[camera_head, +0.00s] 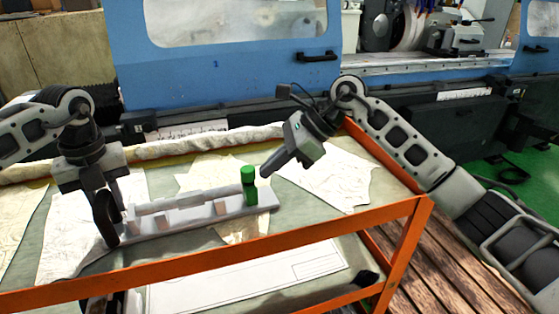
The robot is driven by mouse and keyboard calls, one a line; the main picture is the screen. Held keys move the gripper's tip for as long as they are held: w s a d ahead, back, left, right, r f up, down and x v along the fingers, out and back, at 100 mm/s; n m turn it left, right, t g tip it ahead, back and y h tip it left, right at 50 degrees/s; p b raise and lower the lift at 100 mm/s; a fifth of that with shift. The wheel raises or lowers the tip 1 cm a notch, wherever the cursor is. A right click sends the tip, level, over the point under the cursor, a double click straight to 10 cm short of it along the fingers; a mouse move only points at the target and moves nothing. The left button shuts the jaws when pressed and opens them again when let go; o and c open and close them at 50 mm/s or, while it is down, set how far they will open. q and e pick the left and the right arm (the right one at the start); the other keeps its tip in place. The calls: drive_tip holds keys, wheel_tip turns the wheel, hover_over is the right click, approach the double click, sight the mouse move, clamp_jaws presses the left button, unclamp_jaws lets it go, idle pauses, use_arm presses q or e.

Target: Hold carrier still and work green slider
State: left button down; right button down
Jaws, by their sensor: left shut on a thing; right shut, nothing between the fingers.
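The carrier (180,228) is a long grey-white bar lying on the cloth-covered table, with several raised blocks along it. The green slider (249,185) stands upright at the carrier's right end. My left gripper (112,222) points down and is shut on the carrier's left end; its fingers hide that end. My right gripper (266,171) is shut and empty. Its fingertips are close to the right of the green slider's top; I cannot tell whether they touch it.
The table has an orange frame (405,245) with a front rail and a right leg. White cloths (325,185) lie on the top. A lower shelf holds a white sheet (250,285). The blue grinder (220,85) stands behind. A wooden slatted floor (430,270) is at right.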

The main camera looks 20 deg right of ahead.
use_arm(q)
drive_tip(key=shift+r, duration=0.1)
use_arm(e)
drive_tip(key=shift+a, duration=0.1)
use_arm(q)
drive_tip(key=shift+d, duration=0.1)
use_arm(e)
drive_tip(key=shift+a, duration=0.5)
use_arm(q)
drive_tip(key=c, duration=1.1)
unclamp_jaws()
drive_tip(key=shift+c, duration=0.2)
use_arm(e)
drive_tip(key=d+f+v, duration=0.2)
drive_tip(key=v, duration=1.1)
drive_tip(key=shift+s+d, duration=0.1)
